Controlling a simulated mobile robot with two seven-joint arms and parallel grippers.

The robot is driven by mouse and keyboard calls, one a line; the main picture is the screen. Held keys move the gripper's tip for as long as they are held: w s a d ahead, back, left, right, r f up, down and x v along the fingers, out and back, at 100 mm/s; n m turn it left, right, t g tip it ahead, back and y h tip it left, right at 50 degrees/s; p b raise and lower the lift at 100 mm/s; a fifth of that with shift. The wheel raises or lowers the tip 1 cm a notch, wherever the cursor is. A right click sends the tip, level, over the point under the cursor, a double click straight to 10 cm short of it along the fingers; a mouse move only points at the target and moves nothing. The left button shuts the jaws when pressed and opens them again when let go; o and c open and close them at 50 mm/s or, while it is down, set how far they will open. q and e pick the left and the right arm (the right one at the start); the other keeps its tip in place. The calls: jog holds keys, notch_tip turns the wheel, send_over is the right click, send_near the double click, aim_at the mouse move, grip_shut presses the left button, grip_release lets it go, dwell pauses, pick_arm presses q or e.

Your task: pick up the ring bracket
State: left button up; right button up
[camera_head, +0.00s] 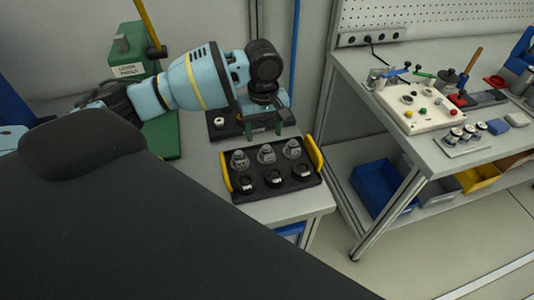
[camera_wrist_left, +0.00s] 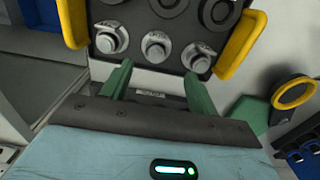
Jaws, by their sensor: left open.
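A black tray (camera_head: 258,197) with yellow end handles stands on the grey bench. Its back row holds grey round-based parts (camera_head: 265,154), and its front row holds black ring-shaped parts (camera_head: 273,178). I cannot tell for sure which is the ring bracket. My left gripper (camera_head: 263,132) is open and points down behind the tray's back row. In the left wrist view its green fingers (camera_wrist_left: 158,80) are apart with nothing between them. The grey parts (camera_wrist_left: 156,46) lie just beyond the fingertips there, apart from them. The black rings (camera_wrist_left: 220,12) are cut by the top edge. My right gripper is not in view.
A dark plate (camera_head: 221,128) with a white round piece lies partly behind my left gripper. A green press (camera_head: 130,62) with a yellow lever stands left of it. A second bench (camera_head: 432,158) with assorted parts stands to the right, across a gap. Large dark shapes cover the lower left.

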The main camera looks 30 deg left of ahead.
aim_at(266, 147)
pick_arm(q)
notch_tip(266, 147, down, 2)
jog(key=shift+f, duration=0.1)
jog(key=shift+w+d+f+b, duration=0.1)
jog(key=shift+w+f+b, duration=0.1)
jog(key=shift+f, duration=1.15)
jog(key=shift+w+d+f+b, duration=0.1)
jog(key=shift+f+b, duration=0.1)
jog(key=shift+f, duration=1.1)
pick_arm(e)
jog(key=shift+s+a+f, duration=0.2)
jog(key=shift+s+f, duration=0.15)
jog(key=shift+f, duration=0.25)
pick_arm(q)
jog(key=shift+c, duration=0.4)
jog(key=c, duration=1.1)
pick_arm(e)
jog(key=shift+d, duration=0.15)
pick_arm(q)
jog(key=shift+o, duration=0.2)
